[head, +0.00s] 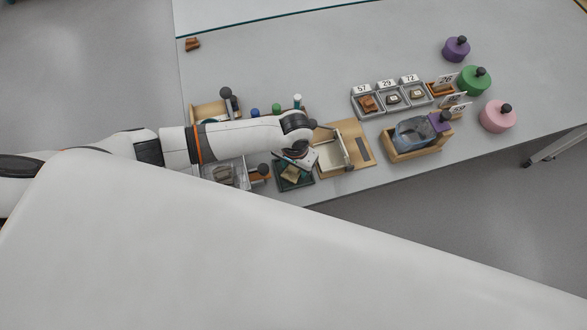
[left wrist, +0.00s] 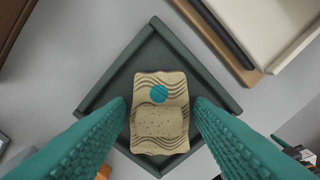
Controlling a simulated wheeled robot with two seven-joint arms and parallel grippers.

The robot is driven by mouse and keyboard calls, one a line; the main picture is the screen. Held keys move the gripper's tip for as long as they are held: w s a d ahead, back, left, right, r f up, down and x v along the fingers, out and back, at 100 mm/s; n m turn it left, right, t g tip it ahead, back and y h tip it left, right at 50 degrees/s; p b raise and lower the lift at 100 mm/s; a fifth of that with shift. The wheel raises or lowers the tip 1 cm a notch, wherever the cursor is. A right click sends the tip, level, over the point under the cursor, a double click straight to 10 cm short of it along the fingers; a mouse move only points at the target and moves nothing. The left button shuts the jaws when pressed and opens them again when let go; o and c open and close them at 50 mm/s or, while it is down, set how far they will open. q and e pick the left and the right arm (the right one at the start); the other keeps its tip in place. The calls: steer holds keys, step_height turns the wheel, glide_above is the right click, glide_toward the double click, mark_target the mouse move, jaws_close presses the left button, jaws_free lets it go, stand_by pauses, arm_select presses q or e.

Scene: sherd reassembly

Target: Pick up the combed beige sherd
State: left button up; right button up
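The combed beige sherd (left wrist: 160,116) lies on a dark green tray (left wrist: 147,50) in the left wrist view. It has wavy combed lines and a round teal mark near its far end. In the head view the sherd (head: 291,174) shows small on the tray (head: 297,184), partly covered by my left arm. My left gripper (left wrist: 160,118) has its two teal fingers spread, one on each side of the sherd. The fingers look apart from the sherd's edges, though the gap is narrow. My right gripper is in neither view.
A cream tray on a wooden board (head: 356,153) stands right of the green tray. Numbered grey bins (head: 392,97) with sherds, a wooden box (head: 405,154) and purple, green and pink knobbed weights (head: 497,117) lie further right. A clear bin (head: 241,174) is left.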

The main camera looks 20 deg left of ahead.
arm_select(q)
steer(key=c, duration=0.6)
steer(key=shift+r, duration=0.1)
